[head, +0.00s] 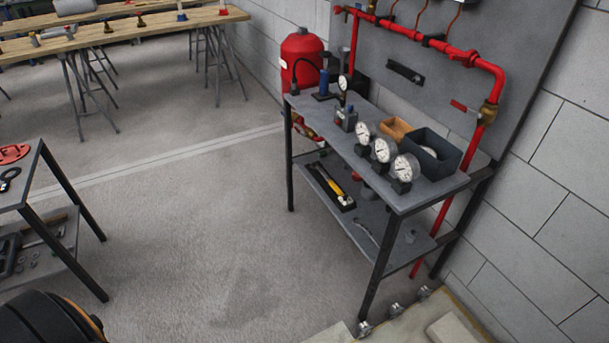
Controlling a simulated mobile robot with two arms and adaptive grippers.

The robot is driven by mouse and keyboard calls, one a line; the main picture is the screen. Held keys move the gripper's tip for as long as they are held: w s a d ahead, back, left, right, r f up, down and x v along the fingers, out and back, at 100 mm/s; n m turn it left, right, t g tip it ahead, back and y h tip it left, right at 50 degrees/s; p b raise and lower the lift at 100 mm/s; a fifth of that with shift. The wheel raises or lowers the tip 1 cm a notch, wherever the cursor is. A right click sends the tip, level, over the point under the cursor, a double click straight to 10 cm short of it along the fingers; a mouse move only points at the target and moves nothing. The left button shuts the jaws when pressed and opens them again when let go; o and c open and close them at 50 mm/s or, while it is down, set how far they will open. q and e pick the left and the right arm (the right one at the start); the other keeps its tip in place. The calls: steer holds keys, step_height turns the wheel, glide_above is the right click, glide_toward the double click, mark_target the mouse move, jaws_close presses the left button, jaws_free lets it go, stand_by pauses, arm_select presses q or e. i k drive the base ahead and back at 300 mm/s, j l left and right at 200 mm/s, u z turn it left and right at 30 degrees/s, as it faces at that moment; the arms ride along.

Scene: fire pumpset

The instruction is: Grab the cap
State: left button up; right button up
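I cannot pick out the cap for sure. A pale round piece (429,152), partly hidden, lies in the dark open bin (447,160) on the grey workbench (408,194). A small grey piece (409,236) sits on the bench's lower shelf, too small to identify. Several small metal fittings (396,309) stand on the floor-level ledge below the bench. Neither of my grippers shows in the head view.
Red pipework (460,56) runs on the wall panel behind. A red tank (302,58) stands beyond the bench. A dark table (40,150) is at left. Open floor lies between.

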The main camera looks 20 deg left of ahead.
mark_target(356, 177)
steer(key=k+j+u, duration=0.15)
steer(key=j, duration=0.2)
steer(key=k+j+u, duration=0.1)
steer(key=j, duration=0.25)
steer(key=l+z, duration=0.15)
steer(key=z, duration=0.25)
steer(key=i+j+z, duration=0.15)
steer(key=z, duration=0.25)
steer(key=i+j+z, duration=0.1)
steer(key=j+z, duration=0.55)
steer(key=z, duration=0.2)
steer(key=j+z, duration=0.4)
steer(key=i+l, duration=0.05)
